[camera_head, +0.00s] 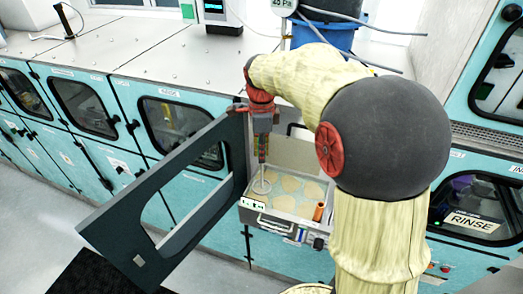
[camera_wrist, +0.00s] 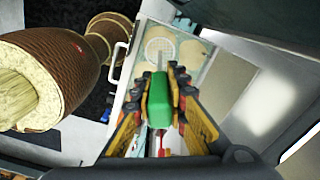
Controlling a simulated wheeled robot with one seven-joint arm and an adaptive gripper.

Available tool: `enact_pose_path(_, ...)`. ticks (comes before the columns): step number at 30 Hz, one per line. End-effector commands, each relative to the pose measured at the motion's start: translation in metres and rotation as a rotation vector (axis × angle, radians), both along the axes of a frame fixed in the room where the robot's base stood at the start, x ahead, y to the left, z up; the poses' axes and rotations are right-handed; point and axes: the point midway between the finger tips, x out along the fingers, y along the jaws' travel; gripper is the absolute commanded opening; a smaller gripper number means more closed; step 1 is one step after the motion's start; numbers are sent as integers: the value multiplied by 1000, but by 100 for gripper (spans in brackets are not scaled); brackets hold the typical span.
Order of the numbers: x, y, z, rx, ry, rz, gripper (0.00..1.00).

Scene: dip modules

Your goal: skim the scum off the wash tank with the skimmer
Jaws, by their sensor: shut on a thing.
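My gripper (camera_head: 263,122) is shut on the green handle of the skimmer (camera_wrist: 160,100) and points down over the wash tank. The skimmer's pale round head (camera_head: 261,186) hangs below, over the left part of the tank; it also shows in the wrist view as a meshed disc. I cannot tell whether it touches the liquid. The wash tank (camera_head: 282,217) is an open, light grey box with pale green liquid. Several tan patches of scum (camera_head: 313,190) float in it, mostly to the right of the skimmer head.
A dark grey door (camera_head: 150,205) with a window opening stands swung open left of the tank. An orange-brown cylinder (camera_head: 318,212) is at the tank's front right corner. Teal cabinets (camera_head: 95,115) line both sides. A blue bucket (camera_head: 322,36) stands behind.

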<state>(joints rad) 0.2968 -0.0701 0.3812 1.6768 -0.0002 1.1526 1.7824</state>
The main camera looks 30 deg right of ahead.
Motion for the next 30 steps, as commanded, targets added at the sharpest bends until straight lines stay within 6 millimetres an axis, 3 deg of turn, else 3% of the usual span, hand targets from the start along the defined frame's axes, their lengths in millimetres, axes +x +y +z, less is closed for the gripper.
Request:
enact_pose_path(18,0,0,-57,0,1,0,0)
enact_pose_path(30,0,0,-63,0,0,0,0)
